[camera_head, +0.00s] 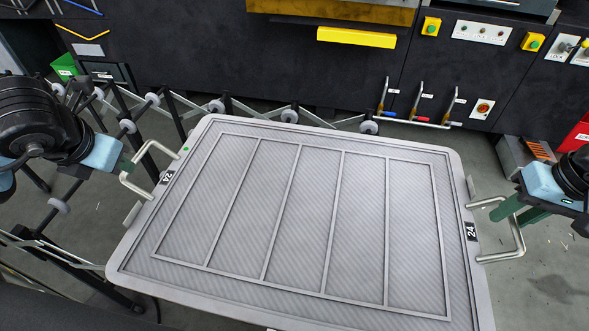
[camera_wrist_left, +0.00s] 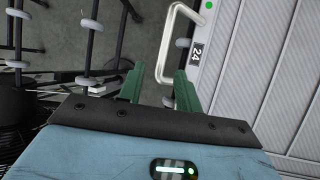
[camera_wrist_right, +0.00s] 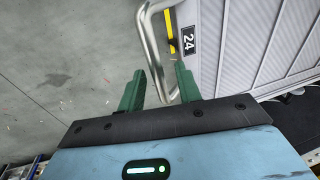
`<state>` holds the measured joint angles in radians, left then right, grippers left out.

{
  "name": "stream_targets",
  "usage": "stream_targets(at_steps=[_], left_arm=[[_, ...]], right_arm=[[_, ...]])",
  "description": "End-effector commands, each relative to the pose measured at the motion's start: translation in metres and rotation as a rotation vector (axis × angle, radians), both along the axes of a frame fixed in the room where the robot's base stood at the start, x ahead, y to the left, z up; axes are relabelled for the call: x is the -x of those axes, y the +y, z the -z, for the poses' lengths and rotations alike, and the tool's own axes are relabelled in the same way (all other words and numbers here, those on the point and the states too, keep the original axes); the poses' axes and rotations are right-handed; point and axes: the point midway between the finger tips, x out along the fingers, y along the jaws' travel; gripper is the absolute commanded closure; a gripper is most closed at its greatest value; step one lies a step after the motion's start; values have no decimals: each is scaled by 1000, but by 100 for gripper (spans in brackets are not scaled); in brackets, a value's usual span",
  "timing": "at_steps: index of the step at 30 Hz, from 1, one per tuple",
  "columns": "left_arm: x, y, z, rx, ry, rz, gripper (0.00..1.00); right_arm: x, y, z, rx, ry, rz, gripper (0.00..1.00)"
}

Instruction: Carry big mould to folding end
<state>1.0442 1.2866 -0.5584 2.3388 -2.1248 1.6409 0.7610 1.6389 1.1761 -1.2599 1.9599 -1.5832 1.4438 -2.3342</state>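The big mould (camera_head: 250,190) is a flat grey rectangular plate with raised ribs, a "24" label on each short side and a metal loop handle on each side. What carries it underneath is hidden. My left gripper (camera_head: 126,166) is at the left handle (camera_head: 140,190); in the left wrist view its green fingers (camera_wrist_left: 158,88) stand apart, with the handle's near bend at the gap. My right gripper (camera_head: 518,208) is at the right handle (camera_head: 519,240); in the right wrist view its fingers (camera_wrist_right: 160,88) stand apart with the handle bar between them. Neither gripper visibly clamps its handle.
A dark machine (camera_head: 230,60) with a yellow bar (camera_head: 356,37), levers and buttons stands behind the mould. A frame with several grey rollers (camera_head: 290,116) runs behind and left of it. A red box (camera_head: 577,138) is at the right. Grey floor is clear at the lower right.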

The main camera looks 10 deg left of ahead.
Motion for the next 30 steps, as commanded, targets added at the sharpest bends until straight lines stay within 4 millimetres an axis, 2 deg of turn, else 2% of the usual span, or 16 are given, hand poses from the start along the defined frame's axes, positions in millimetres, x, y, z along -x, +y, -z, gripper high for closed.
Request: stream_targets(at_steps=[3, 9, 20, 25, 30], left_arm=[[10, -3, -20, -1, -3, 1, 66], [20, -7, -40, -1, -2, 0, 66], [24, -8, -45, -1, 1, -1, 66], [24, -8, -45, -1, 1, -1, 66], [23, -8, -45, -1, 1, -1, 66]], right_arm=[[0, 0, 0, 0, 0, 0, 66], [0, 0, 0, 0, 0, 0, 66], [0, -1, -3, 0, 0, 0, 66], [1, -4, -22, 0, -2, 0, 66], [3, -11, -55, -1, -5, 1, 66]])
